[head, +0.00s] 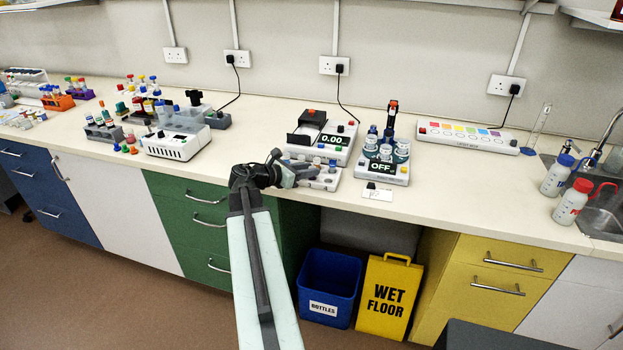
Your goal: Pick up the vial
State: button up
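A small white rack (326,184) stands near the front edge of the bench, just right of my gripper (298,172). Small vials with grey and blue caps (332,165) stand upright in it, partly hidden by my gripper. Several other small tubes and vials stand in racks at the left, so I cannot tell from the picture which one is the vial. My gripper reaches over the bench's front edge, at the left end of the white rack. Its fingers are small and dark here, and I cannot see a gap or a held thing between them.
Behind the rack stands a balance (337,140) reading 0.00. To its right is a device marked OFF (381,167) with glass vessels. A white instrument (178,146) stands left. Bottles (571,202) stand by the sink. Bare bench (452,186) lies right of the OFF device.

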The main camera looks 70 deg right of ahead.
jog(key=shift+x, duration=1.05)
grip_shut()
jog(key=shift+w+r, duration=0.1)
jog(key=shift+r, duration=0.2)
notch_tip(320, 180, up, 3)
jog(key=p, duration=0.3)
jog(key=shift+r+p, duration=0.1)
jog(key=shift+p, duration=0.2)
jog(key=w+a+r+p, duration=0.1)
jog(key=w+a, duration=0.9)
jog(key=a, duration=0.2)
jog(key=shift+a, duration=0.35)
